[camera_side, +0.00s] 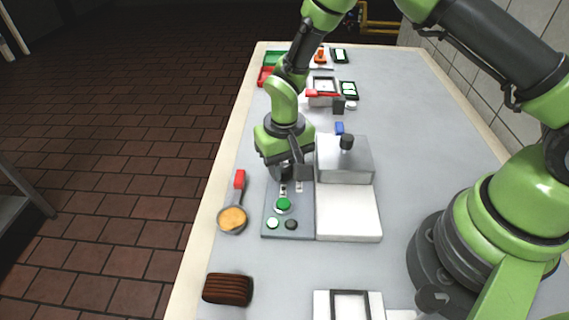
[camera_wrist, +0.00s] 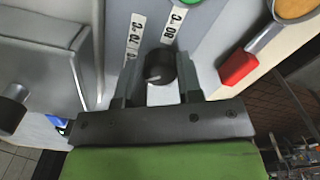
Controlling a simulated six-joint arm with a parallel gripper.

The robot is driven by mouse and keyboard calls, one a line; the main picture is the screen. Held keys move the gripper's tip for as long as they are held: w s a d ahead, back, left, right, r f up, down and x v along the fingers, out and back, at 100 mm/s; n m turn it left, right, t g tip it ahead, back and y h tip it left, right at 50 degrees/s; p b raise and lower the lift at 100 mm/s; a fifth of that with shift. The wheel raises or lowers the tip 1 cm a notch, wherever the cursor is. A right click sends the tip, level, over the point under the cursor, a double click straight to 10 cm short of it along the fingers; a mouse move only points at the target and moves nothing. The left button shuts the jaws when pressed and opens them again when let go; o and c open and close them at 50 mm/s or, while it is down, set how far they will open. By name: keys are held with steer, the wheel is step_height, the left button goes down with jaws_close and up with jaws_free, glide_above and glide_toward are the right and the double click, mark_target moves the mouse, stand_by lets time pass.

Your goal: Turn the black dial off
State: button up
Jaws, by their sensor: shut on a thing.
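The black dial (camera_wrist: 159,67) sits on the grey control panel (camera_wrist: 213,50), with white label strips beside it. In the wrist view the dial lies between the two fingers of my gripper (camera_wrist: 160,80), which is shut on it. A pale pointer line shows on the dial's face. In the side view my gripper (camera_side: 287,172) points down over the far end of the panel (camera_side: 271,210) and mostly hides the dial.
A machine with a metal lid and black knob (camera_side: 347,142) stands right of the panel. A green button (camera_side: 283,204) and smaller buttons are nearer on the panel. A red-handled pan (camera_side: 234,216) lies to the left, and a brown ridged block (camera_side: 228,289) lies in front.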

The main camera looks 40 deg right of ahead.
mark_target(285, 167)
steer(key=n, duration=0.5)
steer(key=shift+n, duration=2.4)
steer(key=o, duration=0.9)
step_height(285, 167, up, 10)
steer(key=shift+r, duration=0.1)
